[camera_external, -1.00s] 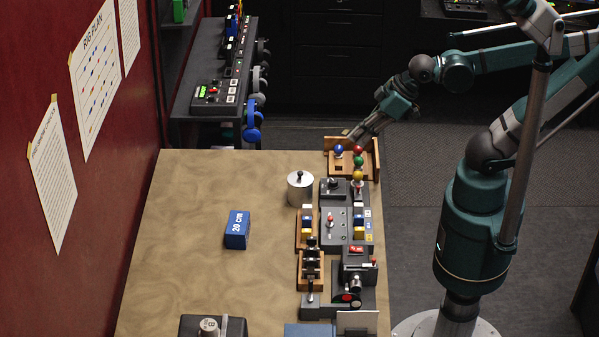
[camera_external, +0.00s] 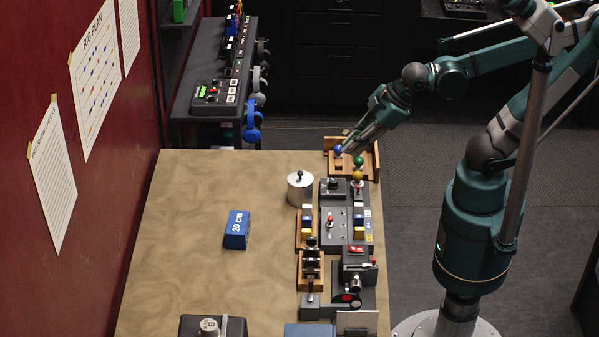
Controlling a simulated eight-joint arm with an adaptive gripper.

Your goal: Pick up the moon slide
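I cannot make out a moon slide; no moon marking is legible at this size. My gripper (camera_external: 347,147) is over the wooden tray (camera_external: 372,160) at the far right corner of the table, angled down to the left. Its tips are close to a blue ball (camera_external: 338,149) and a green ball (camera_external: 358,161). The red ball there is hidden behind the gripper. Whether the fingers are apart or hold something cannot be told. Small coloured blocks (camera_external: 360,233) and a wooden rack (camera_external: 305,240) stand nearer along the right edge.
A grey control panel (camera_external: 335,222) and a lever device (camera_external: 311,262) line the table's right side. A silver canister (camera_external: 300,187) stands beside them. A blue "20 cm" block (camera_external: 237,229) lies mid-table. The table's left part (camera_external: 180,220) is clear.

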